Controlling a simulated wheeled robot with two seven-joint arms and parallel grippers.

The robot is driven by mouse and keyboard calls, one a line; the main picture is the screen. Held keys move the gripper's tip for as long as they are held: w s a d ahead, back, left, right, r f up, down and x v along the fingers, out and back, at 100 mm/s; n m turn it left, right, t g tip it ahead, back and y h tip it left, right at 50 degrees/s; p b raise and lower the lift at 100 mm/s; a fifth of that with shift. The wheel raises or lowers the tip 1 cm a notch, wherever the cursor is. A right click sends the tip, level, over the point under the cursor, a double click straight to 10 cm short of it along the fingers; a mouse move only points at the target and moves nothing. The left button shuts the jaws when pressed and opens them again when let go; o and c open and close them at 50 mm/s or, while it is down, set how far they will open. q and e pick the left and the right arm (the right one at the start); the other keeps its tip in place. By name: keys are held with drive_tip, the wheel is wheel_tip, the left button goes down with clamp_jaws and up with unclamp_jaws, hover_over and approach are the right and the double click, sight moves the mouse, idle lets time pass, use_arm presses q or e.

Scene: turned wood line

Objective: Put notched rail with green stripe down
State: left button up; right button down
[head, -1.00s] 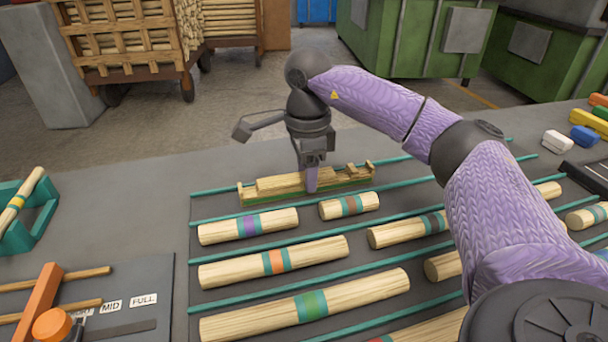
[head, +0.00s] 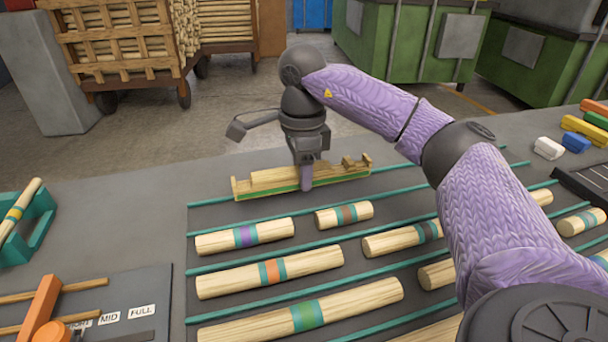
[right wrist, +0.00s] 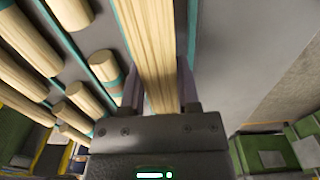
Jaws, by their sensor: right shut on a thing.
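The notched rail with the green stripe (head: 340,178) is a long, narrow wooden piece with raised ends and a green band along its near side. A pale wood length (head: 275,175) lies along its top. My right gripper (head: 306,178) comes down from above and is shut around its middle; one purple finger covers part of the near side. The right wrist view shows pale wood (right wrist: 150,50) running between the fingers. My left gripper is not in view.
Several striped wooden rods (head: 270,272) lie between teal strips (head: 230,264) on the near side. A teal holder (head: 32,235) and a board with an orange piece (head: 40,308) are at left. Coloured blocks (head: 575,142) are at right. Grey table left of the rail is clear.

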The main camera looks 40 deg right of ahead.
wheel_tip(320, 180, up, 6)
drive_tip(key=shift+r+p, duration=0.25)
drive_tip(key=shift+p, duration=0.9)
drive_tip(key=shift+r, duration=0.15)
drive_tip(key=shift+a, duration=0.2)
drive_tip(key=s+a+n+p, duration=0.2)
drive_tip(key=a+n, duration=0.4)
drive_tip(key=n, duration=0.1)
drive_tip(key=s+a+f+n+p, duration=0.1)
drive_tip(key=s+a+n+p, duration=0.1)
drive_tip(key=a+n, duration=0.4)
drive_tip(key=s+a+f+n+p, duration=0.1)
drive_tip(key=s+a+n+p, duration=0.1)
drive_tip(key=a+n, duration=0.4)
drive_tip(key=shift+s+a+f+n, duration=0.1)
drive_tip(key=shift+s+a+n, duration=0.1)
drive_tip(key=shift+n, duration=0.85)
drive_tip(key=shift+s+a+f+n, duration=0.1)
drive_tip(key=shift+s+n, duration=0.05)
drive_tip(key=shift+n, duration=0.9)
drive_tip(key=shift+s+a+f+n, duration=0.1)
drive_tip(key=shift+s+a+n, duration=0.05)
drive_tip(key=shift+n, duration=0.15)
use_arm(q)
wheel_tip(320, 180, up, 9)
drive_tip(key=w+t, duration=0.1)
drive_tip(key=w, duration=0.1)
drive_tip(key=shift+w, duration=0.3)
use_arm(e)
drive_tip(key=shift+f, duration=0.1)
